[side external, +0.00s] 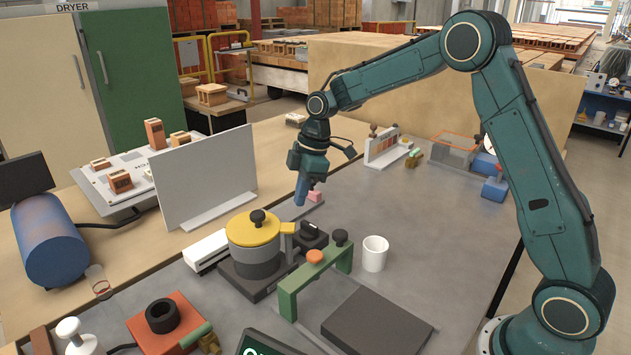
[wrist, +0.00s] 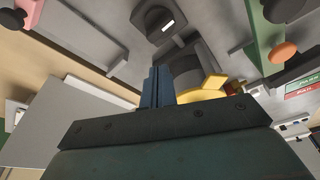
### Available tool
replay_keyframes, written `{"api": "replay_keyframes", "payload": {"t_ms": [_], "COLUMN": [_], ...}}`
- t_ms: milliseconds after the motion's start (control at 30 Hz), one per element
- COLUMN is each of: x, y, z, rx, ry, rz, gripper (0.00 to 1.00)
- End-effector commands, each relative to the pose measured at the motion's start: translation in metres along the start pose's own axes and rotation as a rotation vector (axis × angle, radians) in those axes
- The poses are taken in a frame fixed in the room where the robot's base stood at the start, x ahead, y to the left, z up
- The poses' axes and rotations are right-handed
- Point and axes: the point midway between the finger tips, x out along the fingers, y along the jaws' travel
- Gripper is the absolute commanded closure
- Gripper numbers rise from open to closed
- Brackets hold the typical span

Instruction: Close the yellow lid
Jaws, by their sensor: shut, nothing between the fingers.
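The yellow lid (side external: 253,229) has a black knob on top and a yellow tab at its right side. It lies roughly level over the grey pot (side external: 257,262); I cannot tell whether it is fully seated. Part of the yellow lid (wrist: 203,94) also shows in the wrist view, mostly hidden behind my gripper's dark body. My gripper (side external: 301,198) is shut and empty, pointing down above and to the right of the lid, apart from it. Its blue fingers (wrist: 157,88) are together in the wrist view.
A black knob unit (side external: 311,236) stands right of the pot, and a green bracket (side external: 318,278) with orange and black knobs stands in front. A white mug (side external: 374,253) is further right. A grey upright panel (side external: 205,178) stands behind left.

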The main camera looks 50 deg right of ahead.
Motion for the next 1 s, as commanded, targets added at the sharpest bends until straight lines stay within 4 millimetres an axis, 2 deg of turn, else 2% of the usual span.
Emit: {"api": "replay_keyframes", "payload": {"t_ms": [500,1000], "x": [-0.007,-0.009], "y": [-0.03,-0.06], "z": [0.025,0.036], "rx": [0.415,0.763], "ry": [-0.001,-0.001], "rz": [0.105,0.193], "gripper": [1.0,1.0]}}
